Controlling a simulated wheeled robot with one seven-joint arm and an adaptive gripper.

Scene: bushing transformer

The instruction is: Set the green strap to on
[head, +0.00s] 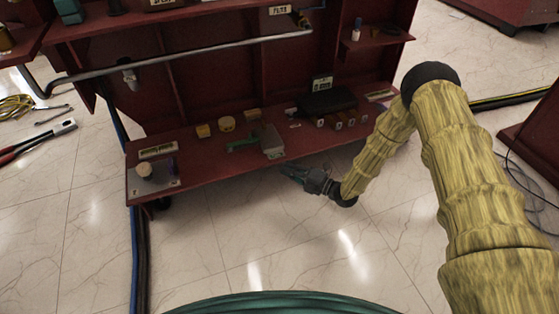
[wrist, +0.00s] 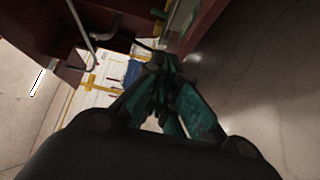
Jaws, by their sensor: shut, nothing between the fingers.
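The green strap (head: 243,145) lies on the lower red shelf in the head view. It sticks out to the left from a grey box-like part (head: 271,144). My gripper (head: 284,170) is shut and empty, just in front of the shelf's front edge, to the right of and nearer than the strap. A clear gap separates it from the strap. In the wrist view my gripper's teal fingers (wrist: 167,62) are together. I cannot make out the green strap in the wrist view.
A grey pipe (head: 190,54) crosses above. Cables (head: 139,255) run down at left. The tiled floor in front is clear.

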